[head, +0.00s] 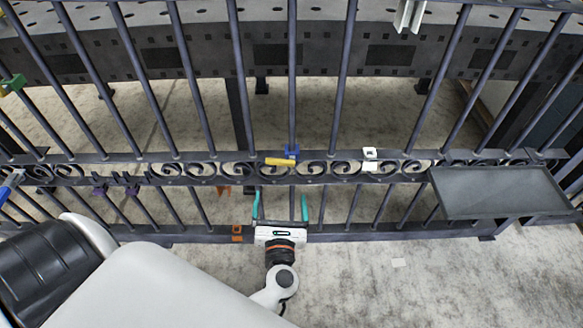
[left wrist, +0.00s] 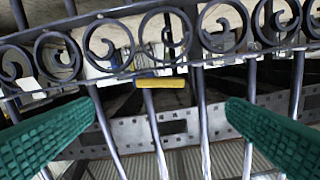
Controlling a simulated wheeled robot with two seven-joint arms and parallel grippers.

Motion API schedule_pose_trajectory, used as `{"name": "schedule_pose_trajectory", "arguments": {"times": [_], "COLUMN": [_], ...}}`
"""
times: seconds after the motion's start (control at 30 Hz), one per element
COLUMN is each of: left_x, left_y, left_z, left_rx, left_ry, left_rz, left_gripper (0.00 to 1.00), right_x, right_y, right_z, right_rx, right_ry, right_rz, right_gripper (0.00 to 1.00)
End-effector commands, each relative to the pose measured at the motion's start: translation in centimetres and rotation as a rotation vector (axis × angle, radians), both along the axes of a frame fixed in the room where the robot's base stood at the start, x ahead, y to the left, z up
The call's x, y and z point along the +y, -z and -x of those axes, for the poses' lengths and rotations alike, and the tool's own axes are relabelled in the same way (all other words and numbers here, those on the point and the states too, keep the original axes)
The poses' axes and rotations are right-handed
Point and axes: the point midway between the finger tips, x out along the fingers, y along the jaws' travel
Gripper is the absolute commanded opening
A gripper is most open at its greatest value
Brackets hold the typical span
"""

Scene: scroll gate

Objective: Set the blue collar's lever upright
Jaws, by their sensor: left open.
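The blue collar (head: 291,151) sits on a vertical bar of the dark scroll gate, just above the scroll band. Its yellow lever (head: 280,161) lies about level and points left. My right gripper is not in view.
A white collar (head: 370,154) is right of the blue one. Purple collars (head: 99,191) and an orange collar (head: 237,233) are on the left. A grey tray (head: 497,188) hangs at the right. Gate bars and scrolls (head: 313,169) surround the lever closely.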

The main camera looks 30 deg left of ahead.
Motion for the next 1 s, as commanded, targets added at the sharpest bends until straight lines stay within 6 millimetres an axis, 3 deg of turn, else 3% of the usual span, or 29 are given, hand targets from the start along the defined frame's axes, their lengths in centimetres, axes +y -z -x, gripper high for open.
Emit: {"name": "schedule_pose_trajectory", "arguments": {"times": [0.5,0.7,1.0], "left_x": [4.9,5.7,5.8], "left_y": [-0.2,-0.1,-0.1], "left_z": [-8.1,-9.3,-9.5], "left_rx": [-0.001,0.000,0.000], "left_ry": [0.003,0.003,0.004], "left_rz": [-0.007,-0.007,-0.007], "left_gripper": [0.95,0.95,0.95], "right_x": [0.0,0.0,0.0], "right_y": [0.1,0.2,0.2], "right_z": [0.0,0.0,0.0], "right_rx": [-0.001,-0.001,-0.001], "right_ry": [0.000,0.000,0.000], "right_rz": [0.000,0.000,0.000], "right_gripper": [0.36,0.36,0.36]}}
